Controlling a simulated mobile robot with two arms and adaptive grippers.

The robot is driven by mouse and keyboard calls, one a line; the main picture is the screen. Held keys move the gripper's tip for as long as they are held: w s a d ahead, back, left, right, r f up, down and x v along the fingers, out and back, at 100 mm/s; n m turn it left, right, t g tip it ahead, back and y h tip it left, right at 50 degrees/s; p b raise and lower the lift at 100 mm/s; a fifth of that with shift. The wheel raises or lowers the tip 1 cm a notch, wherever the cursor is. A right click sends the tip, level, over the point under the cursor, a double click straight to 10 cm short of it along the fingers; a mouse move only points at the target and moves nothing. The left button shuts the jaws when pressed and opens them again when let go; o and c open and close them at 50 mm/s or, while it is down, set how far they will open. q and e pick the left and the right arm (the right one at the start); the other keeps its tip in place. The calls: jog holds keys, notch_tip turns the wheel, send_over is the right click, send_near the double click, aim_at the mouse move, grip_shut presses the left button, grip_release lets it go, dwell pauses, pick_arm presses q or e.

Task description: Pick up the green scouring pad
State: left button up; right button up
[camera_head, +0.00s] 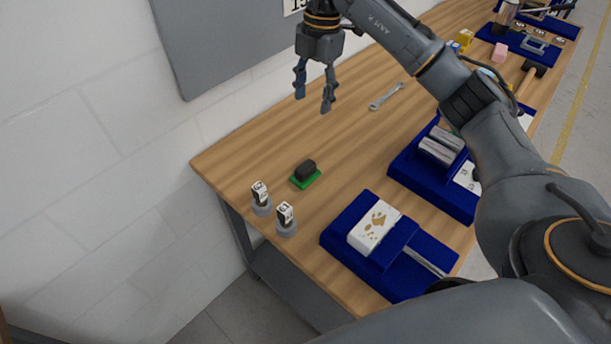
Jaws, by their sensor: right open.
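The green scouring pad (308,180) lies flat on the wooden table, near its left edge. A dark block (305,169) sits on top of it and hides part of its surface. My right gripper (314,104) is open and empty, with its fingers pointing down. In the picture it appears above the pad, apart from it; its exact height over the table is hard to tell. My left gripper is not in view.
Two small grey stands with labels (261,199) (286,220) are close to the pad, at the table's left corner. A blue tray (335,238) with a stained white block is in front. Another blue tray (403,168) and a wrench (386,97) lie right. Table (250,150) around the pad's far side is clear.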

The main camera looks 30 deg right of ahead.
jog(key=b, duration=0.6)
send_over(305, 166)
jog(key=d, duration=0.2)
notch_tip(305, 166, down, 7)
jog(key=f, duration=0.9)
jog(key=shift+w+a+p, duration=0.2)
jog(key=shift+a+p, duration=0.15)
jog(key=shift+p, duration=0.05)
jog(key=f, duration=0.1)
jog(key=f+p, duration=0.1)
jog(key=a+f, duration=0.1)
jog(key=f, duration=0.1)
jog(key=shift+s+p, duration=0.25)
jog(key=shift+p, duration=0.15)
jog(key=shift+a+f, duration=0.1)
jog(key=shift+f, duration=0.5)
grip_shut()
